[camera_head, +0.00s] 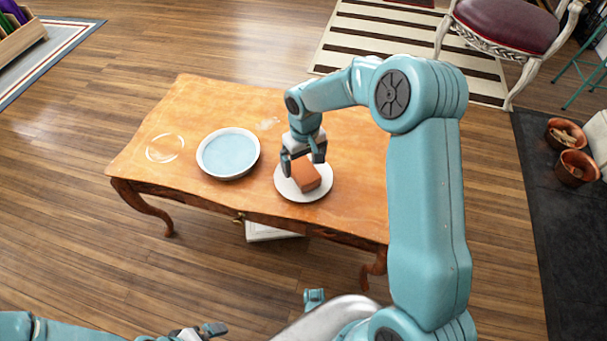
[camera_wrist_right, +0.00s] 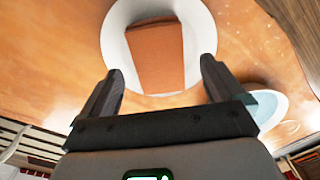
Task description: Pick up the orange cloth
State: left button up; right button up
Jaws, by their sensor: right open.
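The orange cloth (camera_head: 306,177), a folded brownish-orange block, lies on a round white plate (camera_head: 292,196) on the wooden table. In the right wrist view the cloth (camera_wrist_right: 155,55) fills the middle of the plate (camera_wrist_right: 114,45), ahead of the fingers. My right gripper (camera_head: 303,161) is open and empty, just above the cloth's far side in the head view. In the right wrist view its two fingers (camera_wrist_right: 160,82) stand apart, with the cloth between their lines and beyond the tips. My left gripper (camera_head: 208,331) is low at the bottom edge, partly cut off, away from the table.
A white-rimmed bowl with a pale blue inside (camera_head: 228,153) stands left of the plate on the table (camera_head: 190,105). A clear round glass-like item (camera_head: 165,148) lies farther left. A white object (camera_head: 270,232) is under the table. A chair (camera_head: 508,25) stands at the back right.

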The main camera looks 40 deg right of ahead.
aim_at(304, 170)
notch_tip(304, 170, down, 4)
jog(key=shift+f+b, duration=0.15)
jog(key=shift+b, duration=0.5)
jog(key=c, duration=1)
jog(key=shift+c, duration=0.2)
notch_tip(304, 170, up, 20)
jog(key=p, duration=0.6)
